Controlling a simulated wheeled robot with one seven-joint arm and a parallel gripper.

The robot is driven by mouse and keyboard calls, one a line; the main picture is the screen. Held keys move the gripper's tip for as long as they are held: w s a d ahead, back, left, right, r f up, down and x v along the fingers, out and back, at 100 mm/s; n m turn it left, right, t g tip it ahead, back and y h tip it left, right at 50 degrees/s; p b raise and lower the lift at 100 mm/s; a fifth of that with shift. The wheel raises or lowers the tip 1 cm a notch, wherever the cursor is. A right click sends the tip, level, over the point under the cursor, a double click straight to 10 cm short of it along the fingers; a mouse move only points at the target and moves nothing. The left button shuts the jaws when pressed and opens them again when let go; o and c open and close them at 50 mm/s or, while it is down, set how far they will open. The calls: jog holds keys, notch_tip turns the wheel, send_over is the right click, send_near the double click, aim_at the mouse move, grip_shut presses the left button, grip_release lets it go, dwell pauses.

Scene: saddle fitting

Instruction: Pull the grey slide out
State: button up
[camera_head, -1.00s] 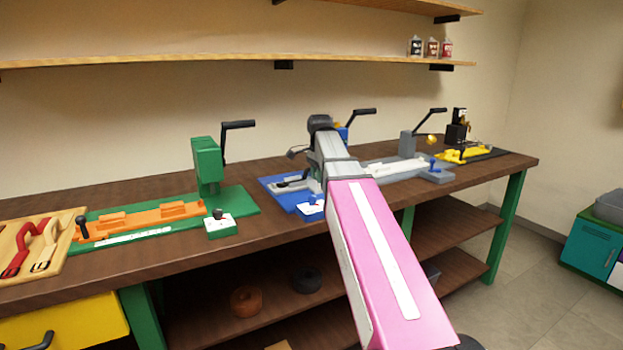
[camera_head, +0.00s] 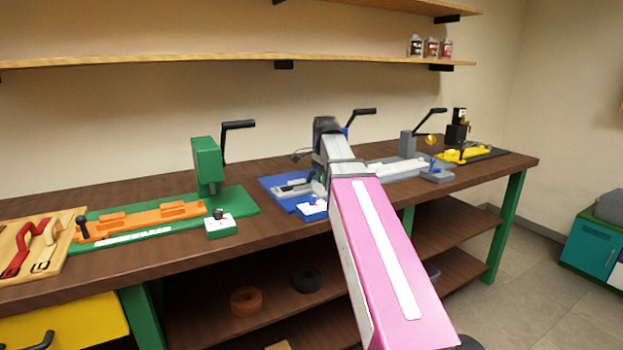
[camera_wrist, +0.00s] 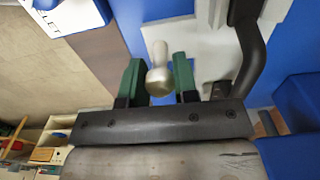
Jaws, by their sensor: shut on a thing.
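The grey slide (camera_head: 292,188) lies on the blue base plate (camera_head: 270,181) on the workbench, partly hidden behind my arm in the head view. In the wrist view, the light grey slide (camera_wrist: 208,48) has a rounded silver knob (camera_wrist: 159,72). My gripper (camera_wrist: 159,84) has its two green-tipped fingers on either side of this knob and is shut on it. In the head view the fingertips are hidden behind my wrist. A dark curved bar (camera_wrist: 250,60) runs close to the right of the fingers in the wrist view.
A green press (camera_head: 208,165) with an orange slide (camera_head: 130,222) stands to the left. A grey station (camera_head: 408,145) and a yellow one (camera_head: 466,154) stand to the right. A white label block (camera_head: 314,208) sits at the blue plate's front. A shelf (camera_head: 180,60) hangs above.

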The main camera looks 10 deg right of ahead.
jog(key=shift+s+d, duration=0.35)
jog(key=shift+s, duration=0.75)
jog(key=shift+s+d, duration=0.3)
jog(key=shift+s, duration=0.75)
jog(key=shift+s+d, duration=0.35)
jog(key=shift+s, duration=0.75)
jog(key=shift+o, duration=1)
jog(key=shift+s, duration=0.1)
jog(key=o, duration=0.5)
jog(key=shift+d, duration=0.1)
jog(key=shift+r, duration=0.45)
notch_tip(320, 180, up, 5)
jog(key=shift+r, duration=0.1)
